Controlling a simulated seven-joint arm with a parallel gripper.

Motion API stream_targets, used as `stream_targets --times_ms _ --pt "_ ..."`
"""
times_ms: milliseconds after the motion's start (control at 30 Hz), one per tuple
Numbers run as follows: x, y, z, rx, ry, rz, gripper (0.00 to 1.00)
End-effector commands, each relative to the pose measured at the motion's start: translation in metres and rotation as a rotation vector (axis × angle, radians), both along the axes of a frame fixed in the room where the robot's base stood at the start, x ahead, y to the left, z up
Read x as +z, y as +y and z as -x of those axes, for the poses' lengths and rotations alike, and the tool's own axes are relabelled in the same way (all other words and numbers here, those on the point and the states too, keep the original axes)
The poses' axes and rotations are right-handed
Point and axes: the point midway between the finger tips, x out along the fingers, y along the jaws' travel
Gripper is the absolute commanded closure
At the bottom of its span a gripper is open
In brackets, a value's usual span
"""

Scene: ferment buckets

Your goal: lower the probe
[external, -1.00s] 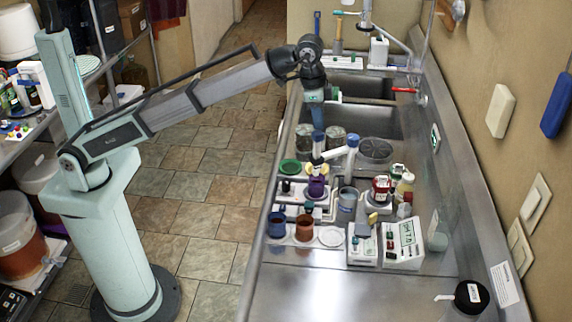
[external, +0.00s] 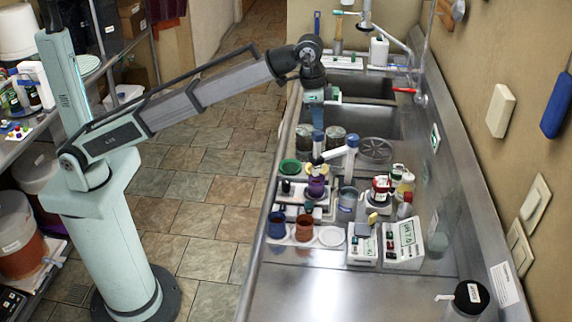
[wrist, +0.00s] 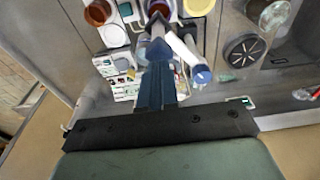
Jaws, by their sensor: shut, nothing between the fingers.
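A white stand with a blue-capped post (external: 352,143) and a sideways arm (external: 332,154) stands on the counter. The arm reaches over a purple cup (external: 316,187), with yellow parts around its top. The probe cannot be told clearly from the arm's end there. My gripper (external: 318,138) points down just above the arm's left end; whether it touches is unclear. In the wrist view my gripper's blue fingers (wrist: 157,38) are together and empty, left of the white arm with its blue cap (wrist: 201,75). The fingers partly hide what lies under them.
A blue cup (external: 277,224), a brown cup (external: 304,227) and a white dish (external: 331,236) stand in front. Meters (external: 403,243) and several jars (external: 381,189) are to the right. Sink basins (external: 360,88) lie behind.

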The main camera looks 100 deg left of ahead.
Motion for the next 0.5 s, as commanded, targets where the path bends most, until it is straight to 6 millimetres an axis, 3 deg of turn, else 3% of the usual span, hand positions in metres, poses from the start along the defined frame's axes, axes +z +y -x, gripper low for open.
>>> stream_targets --times_ms 500 --pt "-0.0093 0.0000 0.0001 0.000 0.000 0.000 1.00"
